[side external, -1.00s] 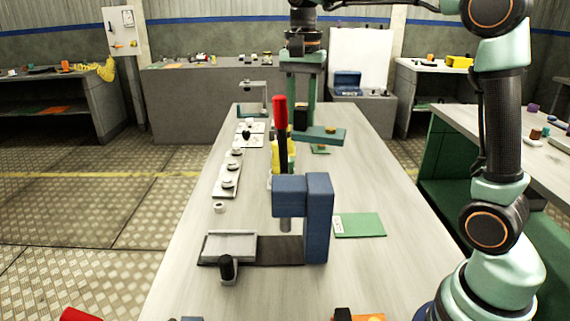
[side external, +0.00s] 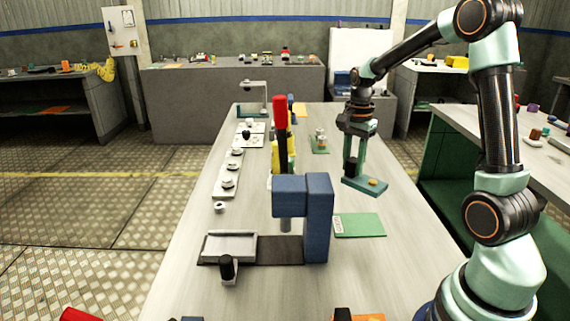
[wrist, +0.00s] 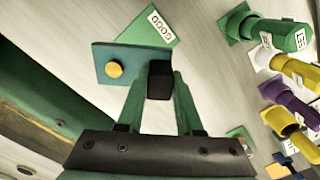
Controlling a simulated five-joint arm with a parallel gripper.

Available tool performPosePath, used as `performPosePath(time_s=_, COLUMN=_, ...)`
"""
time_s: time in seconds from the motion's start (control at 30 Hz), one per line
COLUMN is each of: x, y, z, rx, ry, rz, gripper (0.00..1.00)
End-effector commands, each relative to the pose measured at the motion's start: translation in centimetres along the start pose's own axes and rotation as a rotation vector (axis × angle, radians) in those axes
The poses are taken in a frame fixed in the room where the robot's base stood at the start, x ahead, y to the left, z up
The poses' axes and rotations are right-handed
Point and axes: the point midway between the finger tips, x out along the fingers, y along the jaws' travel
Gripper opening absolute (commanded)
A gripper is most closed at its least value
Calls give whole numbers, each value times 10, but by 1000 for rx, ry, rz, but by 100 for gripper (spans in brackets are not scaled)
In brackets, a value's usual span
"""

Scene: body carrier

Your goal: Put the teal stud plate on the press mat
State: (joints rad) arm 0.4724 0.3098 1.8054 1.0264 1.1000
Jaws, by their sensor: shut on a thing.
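My gripper (side external: 350,172) is shut on the dark upright grip of the teal stud plate (side external: 362,187), which hangs over the right side of the bench. The plate is flat, with a round orange-yellow stud. In the wrist view the fingers (wrist: 160,84) close on the dark block, and the plate (wrist: 106,53) extends left of them with its stud showing. A dark flat mat (side external: 279,252) lies under the blue press (side external: 318,215), nearer the camera than the plate; I take it as the press mat. The press hides part of it.
A green card (side external: 361,225) marked GOOD lies right of the press, below the plate in the picture. A red-topped tool (side external: 281,120) rises behind the press. White plates with parts (side external: 228,180) line the left side.

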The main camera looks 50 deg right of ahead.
Motion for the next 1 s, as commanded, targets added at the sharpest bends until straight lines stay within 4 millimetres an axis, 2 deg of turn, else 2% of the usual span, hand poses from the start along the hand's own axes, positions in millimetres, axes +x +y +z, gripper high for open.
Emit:
performPosePath(time_s=0.1, x=31, y=1, z=1, rx=-1, ry=-3, rz=6, gripper=0)
performPosePath(time_s=0.3, x=70, y=1, z=1, rx=-2, ry=-2, rz=4, gripper=0)
performPosePath(time_s=0.53, x=88, y=0, z=0, rx=-2, ry=-1, rz=1, gripper=0)
performPosePath(time_s=0.73, x=115, y=0, z=1, rx=-2, ry=-2, rz=3, gripper=0)
performPosePath(time_s=1.0, x=121, y=0, z=0, rx=-2, ry=1, rz=-1, gripper=0)
